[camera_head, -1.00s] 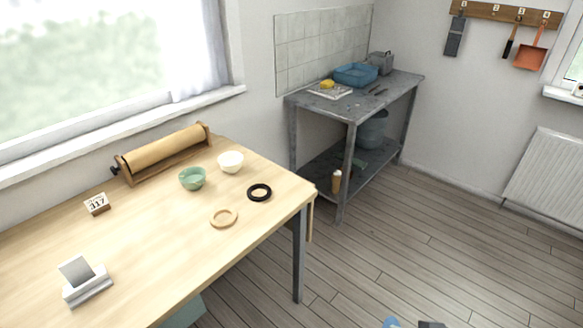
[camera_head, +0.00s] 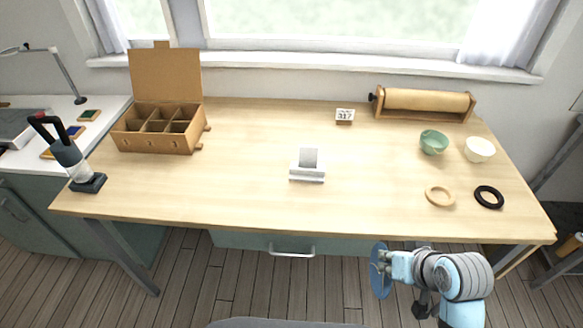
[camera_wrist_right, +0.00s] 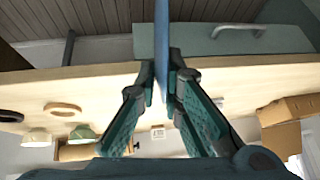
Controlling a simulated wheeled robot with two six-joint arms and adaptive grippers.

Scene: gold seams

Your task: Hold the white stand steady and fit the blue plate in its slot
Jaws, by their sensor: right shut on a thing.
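The white stand (camera_head: 307,174) sits upright near the middle of the wooden table, with a grey upright panel at its back. The blue plate (camera_head: 376,270) is held on edge in my right gripper (camera_head: 388,262), in front of the table's front edge and to the right of the stand. In the right wrist view the blue plate (camera_wrist_right: 162,50) shows edge-on between the two fingers of my right gripper (camera_wrist_right: 165,85). The plate and the stand are well apart. My left gripper is in none of the views, and nothing holds the stand.
The wooden table (camera_head: 250,190) is clear around the stand.

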